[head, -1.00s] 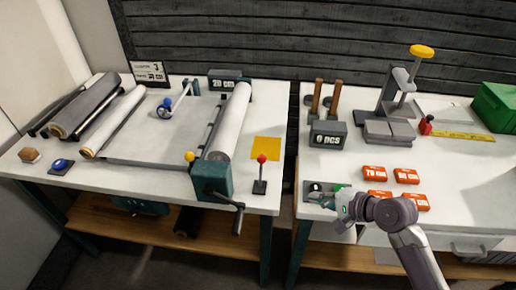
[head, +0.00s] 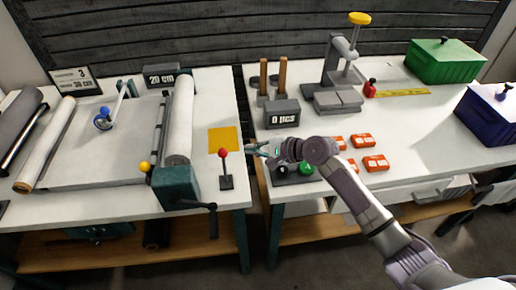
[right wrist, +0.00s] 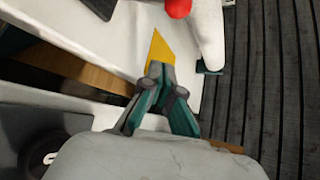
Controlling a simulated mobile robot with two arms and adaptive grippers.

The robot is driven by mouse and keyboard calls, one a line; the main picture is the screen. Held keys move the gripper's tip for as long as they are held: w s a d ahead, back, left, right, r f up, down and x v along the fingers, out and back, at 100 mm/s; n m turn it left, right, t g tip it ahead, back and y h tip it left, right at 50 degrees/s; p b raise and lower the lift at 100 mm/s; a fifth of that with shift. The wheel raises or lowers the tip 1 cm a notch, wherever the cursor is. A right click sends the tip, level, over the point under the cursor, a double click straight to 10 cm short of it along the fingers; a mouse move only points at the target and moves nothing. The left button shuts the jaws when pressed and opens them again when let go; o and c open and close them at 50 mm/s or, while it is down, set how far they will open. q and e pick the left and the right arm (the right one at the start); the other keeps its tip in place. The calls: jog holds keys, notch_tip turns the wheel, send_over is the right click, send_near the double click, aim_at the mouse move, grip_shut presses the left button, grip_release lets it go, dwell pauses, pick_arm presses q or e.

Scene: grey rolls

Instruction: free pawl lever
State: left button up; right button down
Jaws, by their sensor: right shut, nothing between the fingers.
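A lever with a red ball knob (head: 223,154) stands upright on a small black base on the left table, near its right edge. A yellow ball knob (head: 144,167) sits beside the dark green crank box (head: 176,187). Which of the two is the pawl lever I cannot tell. My right gripper (head: 252,149) is shut and empty, pointing left, just right of the red knob and apart from it. In the right wrist view the gripper (right wrist: 160,68) points toward the yellow patch (right wrist: 158,50), with the red knob (right wrist: 178,7) beyond. My left gripper is not in view.
A white roll (head: 180,120) lies behind the crank box, and a crank handle (head: 212,208) hangs at the front. A gap separates the two tables. A button panel (head: 297,173) lies below my right wrist. Orange labelled blocks (head: 376,162) and a counter (head: 282,114) are on the right table.

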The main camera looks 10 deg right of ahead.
aim_at(224, 166)
jog(key=x, duration=0.5)
jog(key=shift+w+a, duration=0.15)
jog(key=shift+a, duration=0.05)
jog(key=shift+s+a+r+p, duration=0.7)
jog(key=shift+s+r+p, duration=0.2)
jog(key=shift+s, duration=0.1)
jog(key=shift+s+a+r, duration=0.1)
jog(key=shift+s+r, duration=0.05)
jog(key=shift+s, duration=0.25)
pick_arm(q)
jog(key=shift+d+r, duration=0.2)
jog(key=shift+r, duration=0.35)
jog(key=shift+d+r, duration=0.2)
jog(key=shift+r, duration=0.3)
pick_arm(e)
jog(key=shift+a, duration=0.1)
